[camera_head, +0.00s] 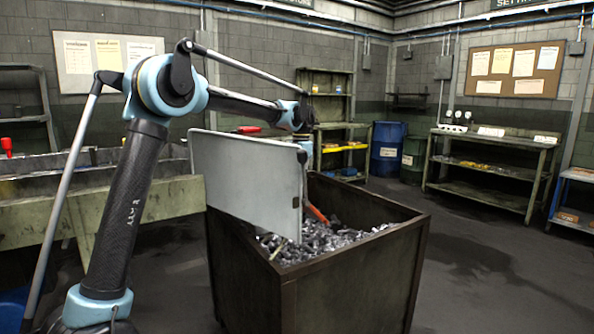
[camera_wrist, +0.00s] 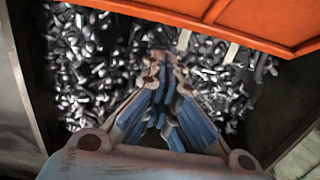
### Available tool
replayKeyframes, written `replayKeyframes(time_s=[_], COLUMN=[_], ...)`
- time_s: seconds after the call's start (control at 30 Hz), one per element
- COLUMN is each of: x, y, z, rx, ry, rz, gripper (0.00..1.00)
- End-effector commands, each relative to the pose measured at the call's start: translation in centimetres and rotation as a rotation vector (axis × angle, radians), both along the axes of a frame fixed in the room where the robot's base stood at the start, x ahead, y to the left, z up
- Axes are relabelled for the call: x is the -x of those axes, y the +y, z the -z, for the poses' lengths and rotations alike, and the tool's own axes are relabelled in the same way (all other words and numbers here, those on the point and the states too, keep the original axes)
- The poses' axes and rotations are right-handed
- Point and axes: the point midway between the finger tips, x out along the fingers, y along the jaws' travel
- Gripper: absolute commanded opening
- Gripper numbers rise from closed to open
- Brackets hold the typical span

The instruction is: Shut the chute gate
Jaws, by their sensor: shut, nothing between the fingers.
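A pale grey upright panel (camera_head: 245,178) stands over the near left part of a dark bin. Behind its right edge a small orange-red piece (camera_head: 318,214) shows, and a red bit (camera_head: 248,130) shows above its top edge. In the wrist view a broad orange plate with ribs (camera_wrist: 265,22) crosses the top. I cannot tell which of these is the chute gate. My gripper (camera_wrist: 163,62) is shut and empty, pointing down over the metal parts, apart from the orange plate in the picture.
The bin (camera_head: 350,285) holds many loose bolts (camera_head: 325,242). A long trough (camera_head: 100,205) stands at the left. A blue drum (camera_head: 386,152), shelves (camera_head: 335,110) and a workbench (camera_head: 490,165) stand at the back. The floor to the right is clear.

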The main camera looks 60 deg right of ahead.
Motion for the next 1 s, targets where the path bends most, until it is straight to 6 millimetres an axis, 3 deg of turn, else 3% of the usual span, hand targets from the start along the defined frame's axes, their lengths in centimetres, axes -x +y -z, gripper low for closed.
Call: replayKeyframes(time_s=[0.07, 0.3, 0.83, 1.0], x=[0.0, -1.0, -1.3, -2.8], y=[0.1, 2.1, 2.7, 3.4], z=[1.4, 3.4, 4.0, 4.4], rx=[0.000, 0.002, 0.003, 0.002], ry=[0.000, 0.001, 0.001, 0.001], rz=[0.000, 0.001, 0.000, -0.019], gripper=[0.00, 0.00, 0.00, 0.00])
